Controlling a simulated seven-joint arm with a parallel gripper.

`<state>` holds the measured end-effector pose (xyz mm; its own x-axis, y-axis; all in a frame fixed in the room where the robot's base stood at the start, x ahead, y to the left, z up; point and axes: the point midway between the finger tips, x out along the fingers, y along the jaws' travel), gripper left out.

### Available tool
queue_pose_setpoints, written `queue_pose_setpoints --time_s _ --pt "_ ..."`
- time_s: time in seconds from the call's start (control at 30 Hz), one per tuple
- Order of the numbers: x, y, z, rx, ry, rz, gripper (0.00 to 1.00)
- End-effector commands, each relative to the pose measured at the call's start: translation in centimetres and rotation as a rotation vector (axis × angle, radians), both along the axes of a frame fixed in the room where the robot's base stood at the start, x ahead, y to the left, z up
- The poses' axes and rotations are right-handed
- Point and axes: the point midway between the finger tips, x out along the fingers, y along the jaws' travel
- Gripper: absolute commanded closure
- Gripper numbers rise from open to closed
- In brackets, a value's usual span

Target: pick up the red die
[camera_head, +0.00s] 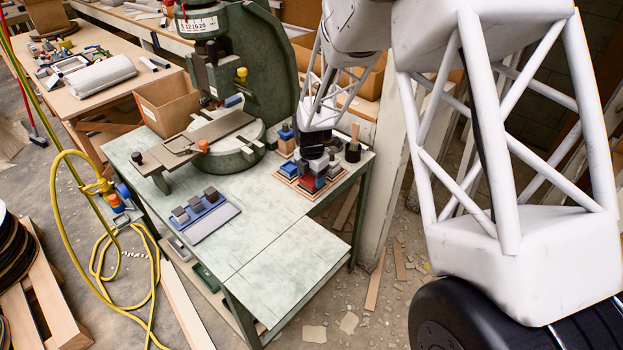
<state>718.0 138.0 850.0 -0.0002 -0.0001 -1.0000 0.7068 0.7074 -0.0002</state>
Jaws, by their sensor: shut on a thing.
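The red die (308,183) is a small block with a dark top, at the wooden tray (338,183) on the right side of the green worktable. My gripper (315,168) points down over the tray and is shut on a block there, which looks like the red die. The gripper and arm hide part of it. I cannot tell whether the die is touching the tray or lifted.
A tan block with a blue top (286,140) stands behind the tray, and a black cup (353,152) behind right. The green fly press (240,75) rises at the back left. A blue tray with grey blocks (203,215) lies left; the front table (285,265) is clear.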

Motion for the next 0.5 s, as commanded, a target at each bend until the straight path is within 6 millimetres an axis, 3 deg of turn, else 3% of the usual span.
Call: queue_pose_setpoints --time_s 0.27,0.4,0.5 --pt "0.1 0.0 1.9 0.001 -0.004 0.0 0.76" --pt "0.1 0.0 3.8 0.001 -0.005 0.0 0.76" --pt "-1.4 -0.3 3.6 0.001 -0.001 0.0 0.76"
